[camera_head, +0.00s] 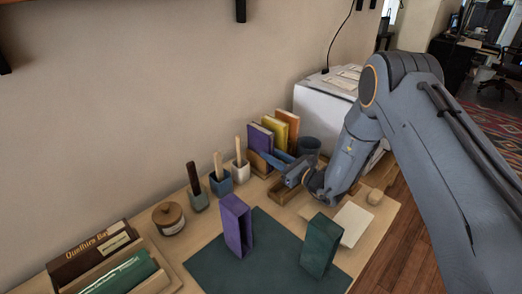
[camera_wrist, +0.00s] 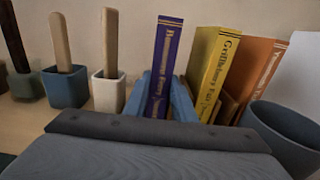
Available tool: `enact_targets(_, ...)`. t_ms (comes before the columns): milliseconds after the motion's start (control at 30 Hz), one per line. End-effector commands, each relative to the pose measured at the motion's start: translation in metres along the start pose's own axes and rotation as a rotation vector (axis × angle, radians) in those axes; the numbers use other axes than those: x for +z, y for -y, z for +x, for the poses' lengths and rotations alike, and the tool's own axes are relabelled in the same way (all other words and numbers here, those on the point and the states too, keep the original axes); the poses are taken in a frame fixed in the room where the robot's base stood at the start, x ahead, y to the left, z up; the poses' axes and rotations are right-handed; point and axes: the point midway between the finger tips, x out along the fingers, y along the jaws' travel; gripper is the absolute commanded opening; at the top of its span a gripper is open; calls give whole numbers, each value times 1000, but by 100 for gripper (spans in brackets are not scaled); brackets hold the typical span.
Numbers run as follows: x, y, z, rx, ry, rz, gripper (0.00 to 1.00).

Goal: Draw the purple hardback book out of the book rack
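The purple hardback book (camera_head: 259,137) stands upright at the left end of the wooden book rack (camera_head: 257,163), against the wall side. Its spine (camera_wrist: 165,65) with gold lettering faces my wrist camera. A yellow book (camera_head: 273,133) and an orange book (camera_head: 289,122) stand to its right in the rack. My gripper (camera_head: 271,156) is at the rack, with its two blue fingers (camera_wrist: 164,97) on either side of the purple book's lower part. The fingers lie very close to the book; I cannot tell whether they touch it. The book's bottom is hidden.
Left of the rack stand several small pots with sticks, such as the white one (camera_head: 240,171). A dark cup (camera_wrist: 284,132) is right of the rack. A purple stand (camera_head: 234,226) and a green one (camera_head: 319,245) are on the desk mat (camera_head: 270,265). A white box (camera_head: 322,107) stands behind.

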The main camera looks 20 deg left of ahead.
Motion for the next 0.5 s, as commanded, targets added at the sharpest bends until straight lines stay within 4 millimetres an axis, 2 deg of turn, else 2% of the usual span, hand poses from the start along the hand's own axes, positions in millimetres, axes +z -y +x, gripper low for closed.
enact_targets(500, 9, 0, 0, 0, 2, -1, 0)
